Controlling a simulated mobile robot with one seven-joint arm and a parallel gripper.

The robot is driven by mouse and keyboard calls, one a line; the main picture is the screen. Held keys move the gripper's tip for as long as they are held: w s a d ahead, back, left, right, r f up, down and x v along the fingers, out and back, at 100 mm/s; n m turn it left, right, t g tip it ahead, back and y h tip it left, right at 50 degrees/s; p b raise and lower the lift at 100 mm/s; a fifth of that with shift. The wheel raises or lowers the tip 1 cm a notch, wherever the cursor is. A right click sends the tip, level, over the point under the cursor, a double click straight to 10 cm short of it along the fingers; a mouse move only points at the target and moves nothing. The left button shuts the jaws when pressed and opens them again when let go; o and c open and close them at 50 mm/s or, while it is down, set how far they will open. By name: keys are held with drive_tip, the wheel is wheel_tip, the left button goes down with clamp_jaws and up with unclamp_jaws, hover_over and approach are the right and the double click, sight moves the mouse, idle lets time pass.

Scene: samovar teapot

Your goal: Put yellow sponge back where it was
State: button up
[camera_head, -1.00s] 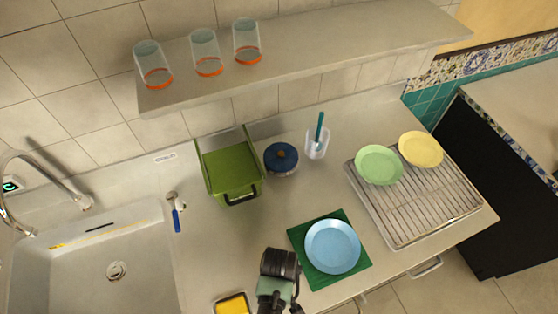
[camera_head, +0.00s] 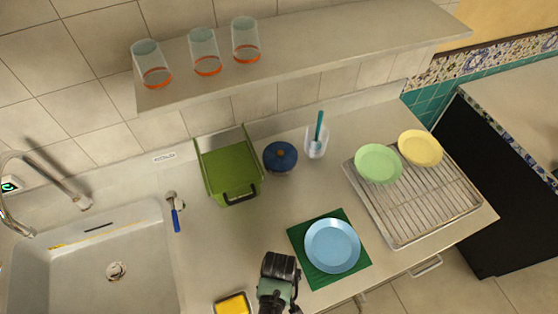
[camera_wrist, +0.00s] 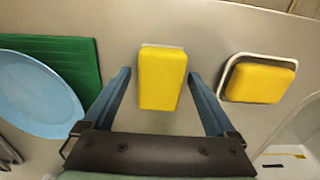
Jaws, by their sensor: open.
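A yellow sponge (camera_wrist: 162,80) with a pale far edge shows in the wrist view between the two fingers of my gripper (camera_wrist: 159,76), with a gap on each side. My gripper is open, and neither finger touches that sponge. A second yellow sponge (camera_wrist: 262,83) lies in a small light-rimmed dish (camera_wrist: 228,68) to the right. In the head view, that sponge (camera_head: 233,305) and dish (camera_head: 217,305) are at the bottom edge, left of my gripper. The sponge between my fingers is hidden by my arm in the head view.
A blue plate (camera_head: 332,246) on a green mat (camera_head: 307,268) is close to the right of my gripper. The sink (camera_head: 75,270) is at left. A green dish rack (camera_head: 230,170), blue pot (camera_head: 281,157) and cup (camera_head: 316,142) stand behind. A wire rack (camera_head: 425,205) with plates is at right.

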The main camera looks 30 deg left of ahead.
wheel_tip(320, 180, up, 12)
drive_tip(key=w+a+r+m+t+y, duration=0.1)
drive_tip(key=w+r+m+t+y, duration=0.15)
drive_tip(key=w+r+t, duration=0.95)
drive_tip(key=w+d+r+m, duration=0.1)
drive_tip(key=w+r, duration=0.5)
drive_tip(key=r, duration=0.4)
drive_tip(key=w+d+r+m, duration=0.1)
drive_tip(key=w+r+m, duration=0.1)
drive_tip(key=w+r, duration=0.6)
drive_tip(key=s+d+r+m+t, duration=0.1)
drive_tip(key=d+r+t, duration=0.15)
drive_tip(key=r, duration=0.65)
drive_tip(key=s+d+r+m+t+h, duration=0.1)
drive_tip(key=s+r+t, duration=0.15)
drive_tip(key=r, duration=0.55)
drive_tip(key=s+d+r+m+t, duration=0.1)
drive_tip(key=r+t, duration=0.3)
drive_tip(key=r, duration=0.5)
drive_tip(key=s+d+r+m+t+h, duration=0.1)
drive_tip(key=s+d+r+t, duration=0.1)
drive_tip(key=s+r, duration=0.3)
drive_tip(key=s+d+r+m+t+h, duration=0.1)
drive_tip(key=s+r+t, duration=0.3)
drive_tip(key=r, duration=0.7)
drive_tip(key=shift+s+d, duration=0.6)
drive_tip(key=shift+s, duration=0.15)
